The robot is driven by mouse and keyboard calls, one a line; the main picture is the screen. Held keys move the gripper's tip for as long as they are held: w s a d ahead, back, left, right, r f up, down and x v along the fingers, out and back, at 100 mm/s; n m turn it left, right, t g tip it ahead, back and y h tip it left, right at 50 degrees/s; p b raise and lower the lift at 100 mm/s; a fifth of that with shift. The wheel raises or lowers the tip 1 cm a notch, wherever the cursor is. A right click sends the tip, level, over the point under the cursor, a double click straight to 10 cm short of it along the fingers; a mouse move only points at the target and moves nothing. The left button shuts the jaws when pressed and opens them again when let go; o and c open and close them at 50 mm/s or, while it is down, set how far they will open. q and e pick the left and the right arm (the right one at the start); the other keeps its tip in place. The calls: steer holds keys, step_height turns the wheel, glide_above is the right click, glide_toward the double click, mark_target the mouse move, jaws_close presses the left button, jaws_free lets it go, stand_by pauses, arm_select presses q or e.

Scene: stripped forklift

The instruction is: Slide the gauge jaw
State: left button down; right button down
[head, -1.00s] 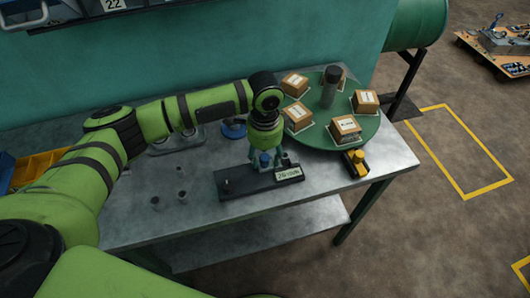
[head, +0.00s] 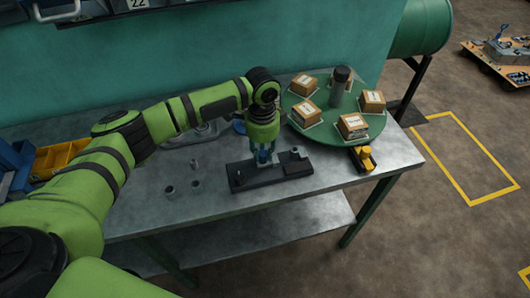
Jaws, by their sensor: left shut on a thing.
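The gauge is a dark, flat base (head: 245,183) on the metal bench, with a small post (head: 239,175) at its left end and a dark block (head: 297,154) at its right end. My left gripper (head: 264,157) points down over the middle of the base. It is shut on the blue gauge jaw (head: 264,158), which is mostly hidden between the fingers. A gap separates the gripper from the right block. My right gripper is not in view.
A green round turntable (head: 323,133) with several boxes and a dark cylinder (head: 340,84) stands at the right. A yellow-black item (head: 363,157) lies by the bench's right edge. Small metal cups (head: 194,186) stand left of the gauge. The bench front is clear.

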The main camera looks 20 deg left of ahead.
mark_target(261, 153)
arm_select(q)
steer(key=c, duration=1)
jaws_free()
steer(key=shift+s+a+f, duration=0.1)
steer(key=shift+s+a, duration=0.05)
steer(key=shift+a, duration=0.05)
steer(key=shift+r, duration=0.2)
step_height(261, 153, up, 12)
steer(key=shift+f, duration=0.15)
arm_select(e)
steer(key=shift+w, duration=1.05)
